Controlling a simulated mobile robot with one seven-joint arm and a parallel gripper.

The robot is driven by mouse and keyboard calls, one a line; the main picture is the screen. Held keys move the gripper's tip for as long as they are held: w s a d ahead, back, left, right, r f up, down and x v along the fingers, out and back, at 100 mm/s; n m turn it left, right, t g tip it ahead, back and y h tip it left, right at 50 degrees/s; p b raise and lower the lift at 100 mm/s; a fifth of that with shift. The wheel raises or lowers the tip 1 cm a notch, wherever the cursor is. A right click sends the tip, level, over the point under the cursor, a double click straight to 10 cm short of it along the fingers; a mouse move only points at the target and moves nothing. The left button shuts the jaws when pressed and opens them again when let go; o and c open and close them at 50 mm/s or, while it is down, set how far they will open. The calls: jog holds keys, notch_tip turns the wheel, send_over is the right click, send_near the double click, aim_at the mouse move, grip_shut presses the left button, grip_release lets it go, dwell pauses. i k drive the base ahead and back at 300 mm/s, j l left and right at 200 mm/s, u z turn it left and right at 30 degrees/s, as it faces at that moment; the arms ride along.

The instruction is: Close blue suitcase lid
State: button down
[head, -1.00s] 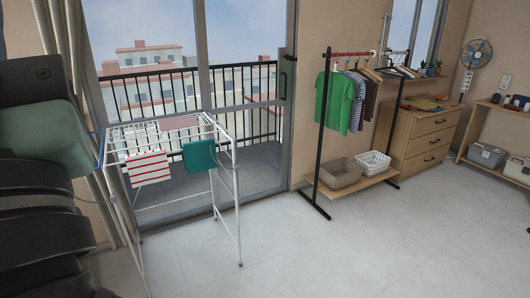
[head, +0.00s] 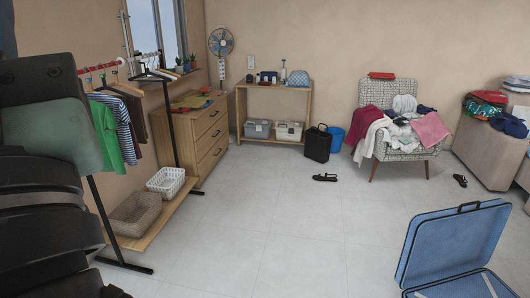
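The blue suitcase (head: 450,243) stands open on the floor at the lower right of the head view. Its lid is raised and leans back, with a dark handle on its top edge. The base is cut off by the bottom edge of the picture, and its lighter inside shows only in part. The dark and green shapes along the left edge are parts of my own body. My gripper's fingers are not in view, and nothing of mine is near the suitcase.
A clothes rack (head: 172,117) with baskets stands at left, beside a wooden dresser (head: 213,138). A black bag (head: 317,145), shoes (head: 325,178) and a laundry-covered armchair (head: 401,170) are further back. The middle floor is clear.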

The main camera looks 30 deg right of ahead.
aim_at(439, 244)
jog(key=i+l+z, duration=0.25)
jog(key=i+z, duration=1.45)
jog(key=i, duration=0.25)
jog(key=i+j+z, duration=0.1)
jog(key=i+z, duration=0.15)
jog(key=i, duration=0.25)
jog(key=i+j+z, duration=0.3)
jog(key=i, duration=0.2)
jog(key=i+z, duration=0.7)
jog(key=i+j+z, duration=0.2)
jog(key=i+z, duration=0.2)
jog(key=i, duration=0.1)
